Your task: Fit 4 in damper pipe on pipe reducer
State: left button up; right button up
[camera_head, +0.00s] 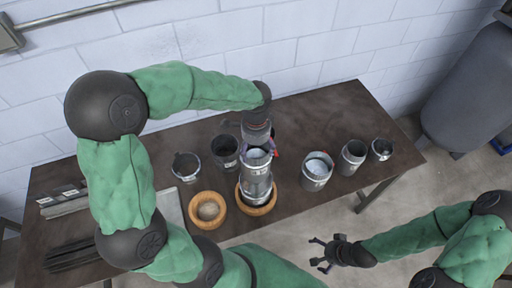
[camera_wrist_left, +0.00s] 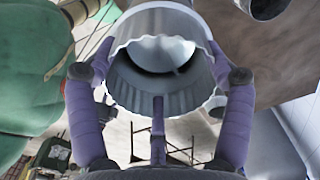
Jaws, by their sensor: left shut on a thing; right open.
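My left gripper (camera_head: 258,146) reaches down over the table, its purple fingers closed around a shiny metal pipe (camera_head: 257,158). In the left wrist view, the fingers surround this pipe's open, wavy-edged end (camera_wrist_left: 160,95), and its hollow inside shows. Below the gripper, metal pipework (camera_head: 257,186) stands upright in a wooden ring (camera_head: 269,209). The held pipe lines up with this pipework; I cannot tell where one ends and the other begins, or whether they are fully joined. My right gripper (camera_head: 335,254) is open and empty in front of the table.
Metal pipes (camera_head: 317,172), (camera_head: 352,157) and (camera_head: 381,150) stand to the right on the brown table (camera_head: 330,112). Two darker pieces (camera_head: 225,149), (camera_head: 186,166) and a second wooden ring (camera_head: 208,224) are at left. Flat metal strips lie at far left. A brick wall is behind.

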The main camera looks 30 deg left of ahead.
pick_arm(q)
jog(key=shift+f+b, duration=0.45)
jog(key=shift+f, duration=0.1)
dwell(0.4)
jog(key=o, duration=1.6)
notch_tip(320, 180, up, 12)
